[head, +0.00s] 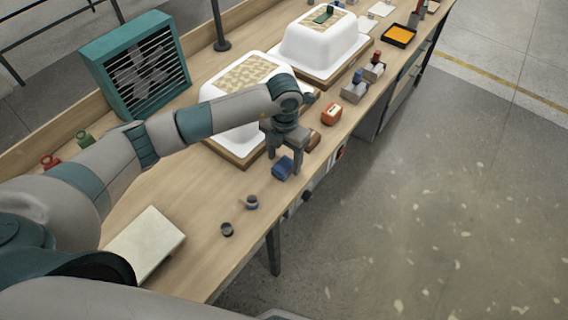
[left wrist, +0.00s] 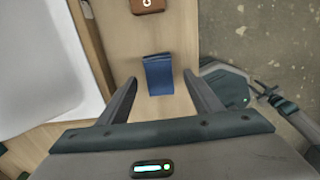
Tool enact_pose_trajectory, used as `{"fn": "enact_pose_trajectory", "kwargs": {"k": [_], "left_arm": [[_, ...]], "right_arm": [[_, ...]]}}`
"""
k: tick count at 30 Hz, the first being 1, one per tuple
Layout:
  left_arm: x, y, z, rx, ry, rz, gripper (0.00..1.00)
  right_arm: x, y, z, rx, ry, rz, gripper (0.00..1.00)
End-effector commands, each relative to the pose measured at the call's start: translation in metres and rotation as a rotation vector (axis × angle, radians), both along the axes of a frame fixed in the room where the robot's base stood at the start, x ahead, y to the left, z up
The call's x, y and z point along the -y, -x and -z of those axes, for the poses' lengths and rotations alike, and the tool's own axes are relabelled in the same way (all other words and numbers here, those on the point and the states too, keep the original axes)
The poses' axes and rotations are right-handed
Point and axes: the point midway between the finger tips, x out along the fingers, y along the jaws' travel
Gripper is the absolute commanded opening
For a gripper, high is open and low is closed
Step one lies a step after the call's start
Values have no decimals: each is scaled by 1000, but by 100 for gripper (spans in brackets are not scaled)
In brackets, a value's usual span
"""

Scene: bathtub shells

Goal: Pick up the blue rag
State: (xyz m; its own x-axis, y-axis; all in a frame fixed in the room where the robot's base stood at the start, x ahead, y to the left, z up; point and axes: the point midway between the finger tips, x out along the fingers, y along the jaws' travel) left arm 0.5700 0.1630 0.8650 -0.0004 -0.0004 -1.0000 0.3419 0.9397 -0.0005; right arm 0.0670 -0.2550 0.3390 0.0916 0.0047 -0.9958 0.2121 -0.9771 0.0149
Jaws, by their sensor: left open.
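The blue rag (head: 283,168) lies folded on the wooden bench near its front edge. In the left wrist view the rag (left wrist: 159,75) is a dark blue rectangle between and just beyond my open fingers. My left gripper (head: 285,163) is above the rag in the head view, pointing down, and its fingers partly cover it. In the left wrist view my left gripper (left wrist: 160,85) is open and empty, with bare wood around the rag.
A white tub shell (head: 213,92) on a wooden board stands left of the rag, with another tub shell (head: 318,45) behind. An orange-brown box (head: 331,114) sits farther along the bench. Two small dark cups (head: 251,202) stand nearer me. A teal fan (head: 136,66) stands at the back.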

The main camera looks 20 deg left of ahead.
Motion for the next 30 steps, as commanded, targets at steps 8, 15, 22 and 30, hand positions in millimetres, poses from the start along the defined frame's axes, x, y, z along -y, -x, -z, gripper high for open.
{"fn": "enact_pose_trajectory", "kwargs": {"k": [8, 15, 22, 30], "left_arm": [[-1, 0, 18, 0, -1, -1, 59], [-1, 0, 18, 0, -1, -1, 59], [-1, 0, 18, 0, -1, -1, 43], [-1, -1, 17, 0, -1, -1, 15]], "right_arm": [[0, 0, -7, 0, 0, 0, 31], [0, 0, -6, 0, 0, 0, 31], [0, 0, -6, 0, 0, -1, 31], [2, 0, -6, 0, 2, -1, 31]]}}
